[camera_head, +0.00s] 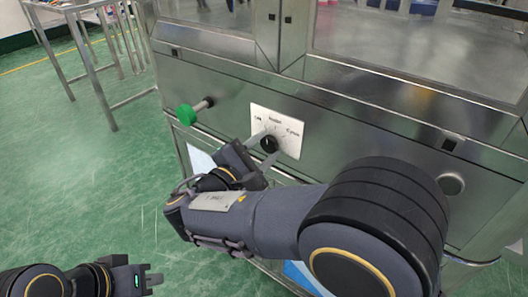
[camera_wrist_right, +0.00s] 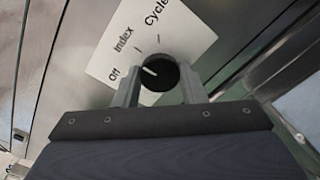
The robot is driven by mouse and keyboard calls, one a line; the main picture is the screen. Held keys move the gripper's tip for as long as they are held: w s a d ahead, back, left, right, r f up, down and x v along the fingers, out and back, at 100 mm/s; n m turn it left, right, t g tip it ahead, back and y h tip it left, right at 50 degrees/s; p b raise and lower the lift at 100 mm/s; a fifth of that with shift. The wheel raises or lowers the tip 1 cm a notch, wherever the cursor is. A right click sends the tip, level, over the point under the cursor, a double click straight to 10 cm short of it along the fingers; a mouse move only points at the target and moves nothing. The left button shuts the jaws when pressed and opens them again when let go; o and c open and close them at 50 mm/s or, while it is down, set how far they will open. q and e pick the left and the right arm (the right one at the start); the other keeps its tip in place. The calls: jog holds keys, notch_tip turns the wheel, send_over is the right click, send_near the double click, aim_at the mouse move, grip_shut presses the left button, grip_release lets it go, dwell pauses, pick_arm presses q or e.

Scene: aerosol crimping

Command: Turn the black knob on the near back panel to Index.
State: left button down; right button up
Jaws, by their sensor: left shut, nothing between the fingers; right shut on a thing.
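The black knob (camera_head: 269,143) sits on a white label plate (camera_head: 289,127) on the steel panel. In the right wrist view, the knob (camera_wrist_right: 160,76) has a white pointer mark aimed left, towards Off and slightly up towards Index. The plate (camera_wrist_right: 183,36) reads Off, Index and Cycle. My right gripper (camera_head: 263,151) is shut on the knob, with one finger on each side; its fingers (camera_wrist_right: 161,90) also show in the wrist view. My left gripper (camera_head: 151,280) is shut and empty, low at the left, well away from the panel.
A green push button (camera_head: 187,114) on a metal stem sticks out of the panel left of the plate. A metal rack (camera_head: 90,60) stands at the upper left. The green floor (camera_head: 75,170) at the left is clear.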

pick_arm(q)
jog(key=shift+f, duration=0.25)
pick_arm(e)
jog(key=shift+m, duration=0.4)
jog(key=o, duration=1)
pick_arm(q)
jog(key=shift+s, duration=0.1)
pick_arm(e)
jog(key=shift+s+a, duration=0.1)
